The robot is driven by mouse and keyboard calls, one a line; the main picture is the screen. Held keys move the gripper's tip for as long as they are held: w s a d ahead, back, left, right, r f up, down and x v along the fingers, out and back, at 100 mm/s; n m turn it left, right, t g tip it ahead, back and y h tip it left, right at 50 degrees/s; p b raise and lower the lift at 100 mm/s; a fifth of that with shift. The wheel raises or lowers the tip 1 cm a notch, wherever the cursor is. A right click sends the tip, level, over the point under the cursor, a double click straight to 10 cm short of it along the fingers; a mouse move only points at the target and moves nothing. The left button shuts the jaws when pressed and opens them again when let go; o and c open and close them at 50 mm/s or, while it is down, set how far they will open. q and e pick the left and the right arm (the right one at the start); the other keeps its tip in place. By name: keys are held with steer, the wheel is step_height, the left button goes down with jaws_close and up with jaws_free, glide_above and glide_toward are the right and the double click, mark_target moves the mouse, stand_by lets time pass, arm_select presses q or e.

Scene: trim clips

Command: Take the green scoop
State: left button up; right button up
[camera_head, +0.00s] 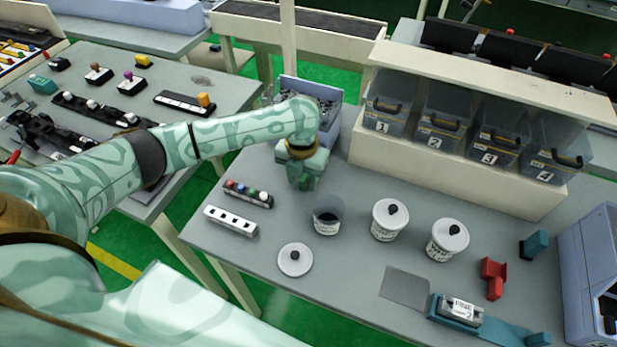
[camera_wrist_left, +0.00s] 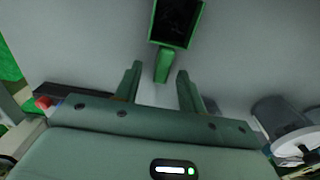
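The green scoop (camera_wrist_left: 176,24) lies on the grey table at the top of the left wrist view, its dark hollow facing the camera. Its short green handle (camera_wrist_left: 162,66) points toward my left gripper (camera_wrist_left: 158,82). In the head view my left gripper (camera_head: 305,180) points down low over the table and largely hides the scoop. My right gripper is in neither view.
An open canister (camera_head: 326,217), a loose lid (camera_head: 295,260) and two lidded canisters (camera_head: 389,219) stand to the right and nearer. A strip with coloured knobs (camera_head: 248,194) is at left. A grey-blue bin (camera_head: 325,95) and the shelf of numbered bins (camera_head: 450,165) stand behind. A red scoop (camera_head: 494,278) lies far right.

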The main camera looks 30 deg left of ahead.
arm_select(q)
steer(key=shift+f, duration=0.55)
steer(key=shift+r, duration=0.1)
jaws_close()
steer(key=shift+r, duration=0.1)
